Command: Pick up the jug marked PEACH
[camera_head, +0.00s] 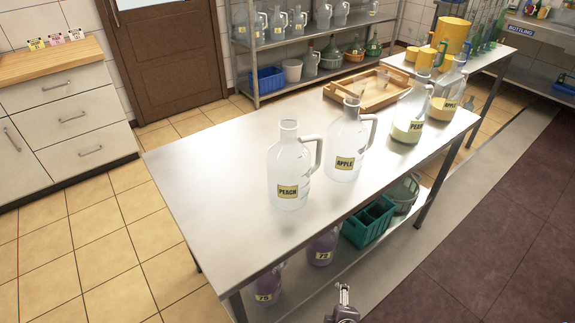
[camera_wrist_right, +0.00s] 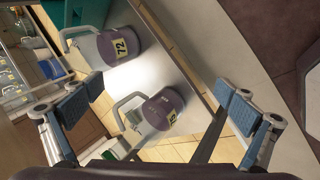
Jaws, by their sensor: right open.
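An empty clear glass jug labelled PEACH (camera_head: 289,170) stands upright on the steel table (camera_head: 215,190), near its front left, with its handle to the right. An empty jug labelled APPLE (camera_head: 347,145) stands to its right. A partly filled jug (camera_head: 411,112), its label starting PEA and partly unreadable, stands further right, beside another partly filled APPLE jug (camera_head: 449,90). My right gripper (camera_head: 343,292) is low in front of the table, apart from the PEACH jug. In the right wrist view it (camera_wrist_right: 158,90) is open and empty. My left gripper is not in view.
Purple-liquid jugs (camera_head: 322,250) with number labels and a green crate (camera_head: 369,222) are on the lower shelf; the purple jugs also show in the right wrist view (camera_wrist_right: 119,46). A wooden tray (camera_head: 338,92) lies at the table's back. The table's left part is clear.

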